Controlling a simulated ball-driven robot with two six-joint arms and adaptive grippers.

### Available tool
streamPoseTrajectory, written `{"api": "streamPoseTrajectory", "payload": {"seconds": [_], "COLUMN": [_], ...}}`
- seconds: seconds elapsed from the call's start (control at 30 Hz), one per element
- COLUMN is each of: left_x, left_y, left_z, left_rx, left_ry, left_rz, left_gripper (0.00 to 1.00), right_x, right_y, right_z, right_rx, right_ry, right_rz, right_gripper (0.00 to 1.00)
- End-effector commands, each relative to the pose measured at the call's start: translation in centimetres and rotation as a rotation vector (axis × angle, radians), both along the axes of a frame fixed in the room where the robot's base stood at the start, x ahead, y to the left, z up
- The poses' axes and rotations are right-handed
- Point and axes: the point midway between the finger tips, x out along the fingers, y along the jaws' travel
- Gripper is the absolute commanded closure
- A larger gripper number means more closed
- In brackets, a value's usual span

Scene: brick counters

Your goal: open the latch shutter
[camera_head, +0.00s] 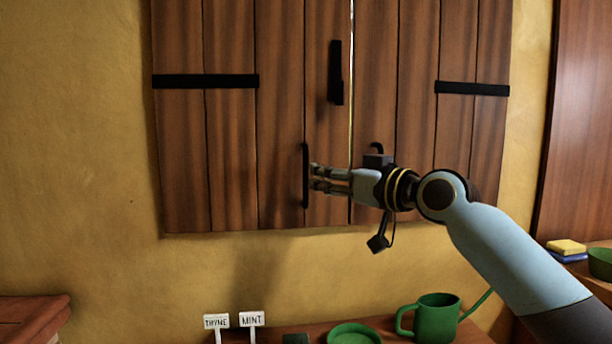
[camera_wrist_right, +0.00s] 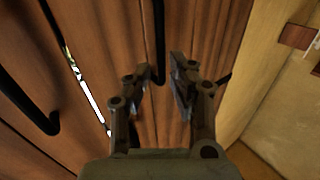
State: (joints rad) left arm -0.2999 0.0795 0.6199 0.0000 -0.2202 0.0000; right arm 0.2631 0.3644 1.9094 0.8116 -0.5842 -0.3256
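The wooden shutter (camera_head: 230,140) has two plank leaves on the yellow wall, with a thin bright gap (camera_head: 351,60) between them. A black latch bar (camera_head: 336,72) stands upright on the left leaf, left of the gap. The left leaf's black handle (camera_head: 305,175) stands lower down. My right gripper (camera_head: 316,178) points left at this handle, fingertips close to it; contact cannot be told. In the right wrist view its fingers (camera_wrist_right: 160,85) are apart, with a black bar (camera_wrist_right: 158,40) beyond and between them. The right leaf's handle (camera_head: 377,148) is mostly hidden behind my gripper. My left gripper is out of view.
Yellow and blue blocks (camera_head: 566,249) lie at right. The wall left of the shutter is bare.

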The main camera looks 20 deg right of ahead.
Motion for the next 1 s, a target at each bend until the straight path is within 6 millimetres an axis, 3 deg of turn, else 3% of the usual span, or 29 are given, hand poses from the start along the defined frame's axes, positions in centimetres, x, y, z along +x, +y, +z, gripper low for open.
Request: {"api": "streamPoseTrajectory", "payload": {"seconds": [0.1, 0.33, 0.67, 0.83, 1.0], "left_x": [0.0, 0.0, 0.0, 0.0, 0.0], "left_y": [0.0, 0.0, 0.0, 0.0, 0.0], "left_z": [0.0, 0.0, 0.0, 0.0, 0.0], "left_rx": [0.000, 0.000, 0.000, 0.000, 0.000], "left_ry": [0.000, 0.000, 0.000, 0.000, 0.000], "left_rz": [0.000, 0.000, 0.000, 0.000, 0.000], "left_gripper": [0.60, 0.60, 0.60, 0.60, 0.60], "right_x": [2.3, 4.9, 5.3, 5.3, 5.3], "right_y": [0.9, 1.9, 2.0, 2.0, 2.0], "right_z": [0.1, 0.0, 0.0, 0.0, 0.0], "right_rx": [0.004, 0.001, -0.002, -0.002, -0.002], "right_ry": [0.000, 0.001, 0.002, 0.002, 0.002], "right_rz": [0.000, 0.001, 0.001, 0.001, 0.001], "right_gripper": [0.79, 0.79, 0.79, 0.99, 1.00]}}
